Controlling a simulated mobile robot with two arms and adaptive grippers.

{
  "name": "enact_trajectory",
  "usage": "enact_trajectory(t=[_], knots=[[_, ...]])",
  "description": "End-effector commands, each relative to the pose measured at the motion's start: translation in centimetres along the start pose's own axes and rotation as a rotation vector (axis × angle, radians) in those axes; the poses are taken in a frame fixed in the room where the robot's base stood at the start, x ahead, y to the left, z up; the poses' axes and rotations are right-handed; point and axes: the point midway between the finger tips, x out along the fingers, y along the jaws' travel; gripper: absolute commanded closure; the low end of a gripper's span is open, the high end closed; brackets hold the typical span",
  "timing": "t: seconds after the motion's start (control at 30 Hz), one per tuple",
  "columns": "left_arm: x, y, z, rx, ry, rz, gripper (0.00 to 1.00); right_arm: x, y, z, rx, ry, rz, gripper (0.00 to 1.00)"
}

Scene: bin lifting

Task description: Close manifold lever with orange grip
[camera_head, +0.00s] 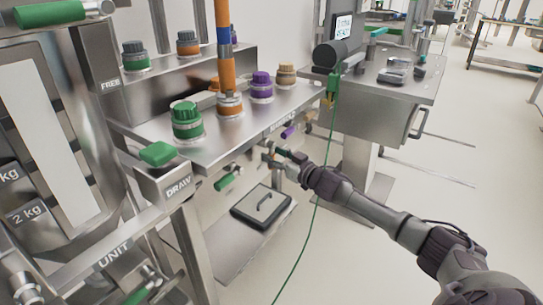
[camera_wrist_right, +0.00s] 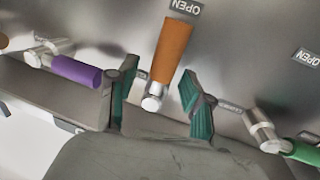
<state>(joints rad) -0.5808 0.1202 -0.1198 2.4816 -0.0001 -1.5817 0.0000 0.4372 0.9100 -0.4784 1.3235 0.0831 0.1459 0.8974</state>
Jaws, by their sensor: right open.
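The lever with the orange grip (camera_wrist_right: 172,50) is in the middle of the right wrist view. Its orange end points up in the picture, toward an upside-down OPEN label (camera_wrist_right: 187,7). Its metal base (camera_wrist_right: 153,98) is lower, between my right gripper's (camera_wrist_right: 158,102) two green-padded fingers. The fingers are spread, one on each side of the lever, with gaps visible. In the head view my right gripper (camera_head: 280,155) is at the front underside of the steel bench (camera_head: 200,150). The orange grip cannot be made out there. My left gripper is not in view.
A purple-grip lever (camera_wrist_right: 77,71) is left and a green-grip lever (camera_wrist_right: 303,152) right in the wrist view; both lie sideways. In the head view, a green cable (camera_head: 318,200) hangs near my right arm. A dark plate with a handle (camera_head: 262,206) lies below.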

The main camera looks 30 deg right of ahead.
Motion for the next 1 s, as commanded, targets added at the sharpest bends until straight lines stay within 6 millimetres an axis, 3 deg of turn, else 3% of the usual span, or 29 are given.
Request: enact_trajectory(t=[0.2,0.47,0.8,1.0], knots=[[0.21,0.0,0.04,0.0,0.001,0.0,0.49,1.3,-0.05,-0.02,0.0,0.0,-0.001,0.49],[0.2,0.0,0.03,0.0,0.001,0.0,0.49,1.38,-0.05,-0.04,-0.001,0.0,-0.001,0.49],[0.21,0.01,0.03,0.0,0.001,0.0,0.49,1.36,-0.04,-0.04,-0.001,0.0,-0.001,1.0],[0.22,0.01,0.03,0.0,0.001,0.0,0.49,1.35,-0.04,-0.04,-0.001,0.0,-0.001,1.0]])
